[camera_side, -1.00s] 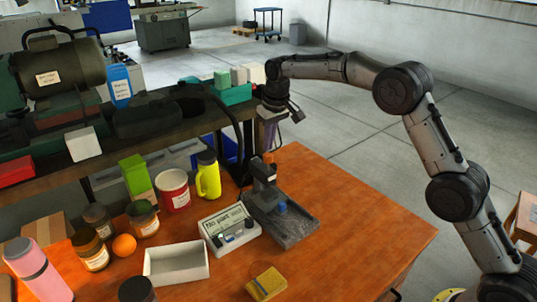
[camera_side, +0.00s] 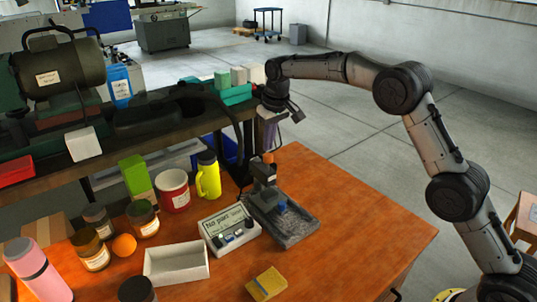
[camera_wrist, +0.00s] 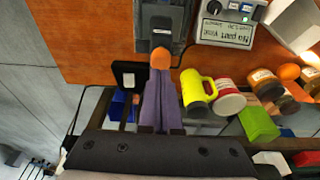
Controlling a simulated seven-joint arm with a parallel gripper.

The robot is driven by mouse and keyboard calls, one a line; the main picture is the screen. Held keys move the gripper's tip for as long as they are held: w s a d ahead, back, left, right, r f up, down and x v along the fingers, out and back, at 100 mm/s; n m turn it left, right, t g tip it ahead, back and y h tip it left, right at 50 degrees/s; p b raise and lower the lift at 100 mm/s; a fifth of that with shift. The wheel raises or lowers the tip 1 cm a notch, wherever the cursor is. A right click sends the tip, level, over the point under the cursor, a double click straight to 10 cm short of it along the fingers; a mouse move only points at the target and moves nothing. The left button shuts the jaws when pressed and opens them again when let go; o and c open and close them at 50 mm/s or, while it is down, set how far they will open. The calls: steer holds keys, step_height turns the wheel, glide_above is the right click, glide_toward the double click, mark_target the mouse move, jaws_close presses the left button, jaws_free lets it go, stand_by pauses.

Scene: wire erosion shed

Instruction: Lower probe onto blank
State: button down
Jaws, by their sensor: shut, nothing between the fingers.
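The probe stand (camera_side: 264,185) is a dark grey column and head on a dark stone-like base (camera_side: 297,236), with an orange knob on top. The knob (camera_wrist: 160,58) shows in the wrist view. A small blue block (camera_side: 281,208), which looks like the blank, sits on the base under the head. I cannot tell whether the probe tip touches it. My gripper (camera_side: 267,151) points down, its purple fingers shut and empty. In the wrist view the fingertips (camera_wrist: 160,75) are right at the knob; whether they touch it is unclear.
A readout box (camera_side: 230,228) with knobs stands left of the stand; its display begins "No part". A yellow bottle (camera_side: 208,177), red tin (camera_side: 173,190), white tray (camera_side: 177,264) and yellow block (camera_side: 267,283) stand around. The table's right side is clear.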

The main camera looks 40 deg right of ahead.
steer(key=shift+f, duration=1.1)
stand_by(0.3)
steer(key=shift+r, duration=3.55)
